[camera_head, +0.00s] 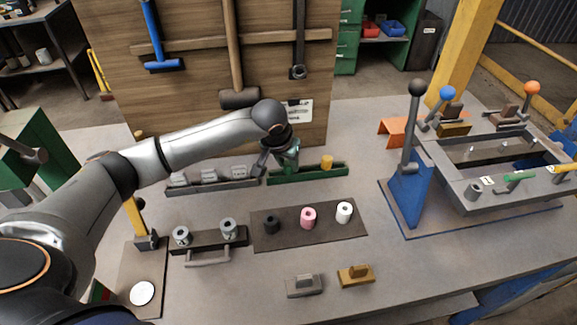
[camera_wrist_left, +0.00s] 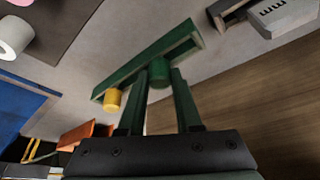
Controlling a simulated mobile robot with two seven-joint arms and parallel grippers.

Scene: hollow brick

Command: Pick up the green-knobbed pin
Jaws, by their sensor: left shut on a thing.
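The green-knobbed pin (camera_wrist_left: 158,72) is at the green rail (camera_wrist_left: 130,72) in the left wrist view, its knob between the two fingers. My left gripper (camera_wrist_left: 158,88) is shut on this knob. In the head view my left gripper (camera_head: 287,160) points down at the left part of the green rail (camera_head: 310,175) and mostly hides the pin. I cannot tell whether the pin is still seated in the rail. A yellow knob (camera_head: 327,162) stands at the rail's right part; it also shows in the wrist view (camera_wrist_left: 112,100). My right gripper is not in view.
A grey rail (camera_head: 215,186) with grey blocks lies just left of the green one. A dark mat (camera_head: 290,237) with black, pink and white rolls lies in front. A blue lever stand (camera_head: 405,195) and a grey frame (camera_head: 470,190) stand at the right. A wooden tool board (camera_head: 190,90) rises behind.

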